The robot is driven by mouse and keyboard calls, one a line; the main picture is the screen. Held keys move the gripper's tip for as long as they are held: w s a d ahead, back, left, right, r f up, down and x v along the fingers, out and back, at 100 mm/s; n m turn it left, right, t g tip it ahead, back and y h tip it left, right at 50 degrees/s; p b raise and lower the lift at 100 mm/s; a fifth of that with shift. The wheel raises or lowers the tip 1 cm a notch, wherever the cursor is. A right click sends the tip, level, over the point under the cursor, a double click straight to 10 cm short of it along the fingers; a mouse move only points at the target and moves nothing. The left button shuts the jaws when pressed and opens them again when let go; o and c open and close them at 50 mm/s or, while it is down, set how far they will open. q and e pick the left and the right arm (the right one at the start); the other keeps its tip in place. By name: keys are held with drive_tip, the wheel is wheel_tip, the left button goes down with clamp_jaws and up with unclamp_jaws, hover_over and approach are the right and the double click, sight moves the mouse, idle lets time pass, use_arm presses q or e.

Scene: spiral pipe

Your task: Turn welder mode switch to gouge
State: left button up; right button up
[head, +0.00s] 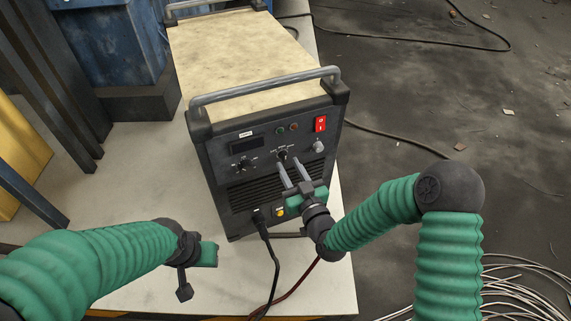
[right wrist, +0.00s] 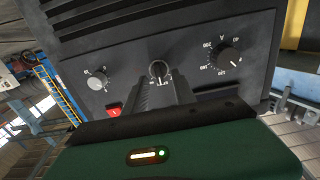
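The welder (head: 262,125) stands upright on the table, its dark front panel facing me. The small mode switch (head: 282,154) is in the middle of the panel; it also shows in the right wrist view as a round knob with a bar (right wrist: 158,70). Its labels are too small to read. My right gripper (head: 288,162) is at the panel with its two fingers apart, tips at the switch. In the right wrist view the fingertips (right wrist: 162,84) lie just either side of and below the knob; contact is unclear. My left gripper (head: 188,268) is away at lower left, empty, its opening unclear.
A numbered dial (head: 243,165), a grey knob (head: 318,146) and a red power switch (head: 320,124) share the panel. A metal handle (head: 265,87) crosses above it. A black cable (head: 265,228) hangs from the lower front. Bare table (head: 130,190) lies left of the welder.

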sight(284, 157)
drive_tip(key=shift+x, duration=1.25)
drive_tip(key=shift+d+r, duration=0.1)
drive_tip(key=shift+r, duration=0.15)
clamp_jaws()
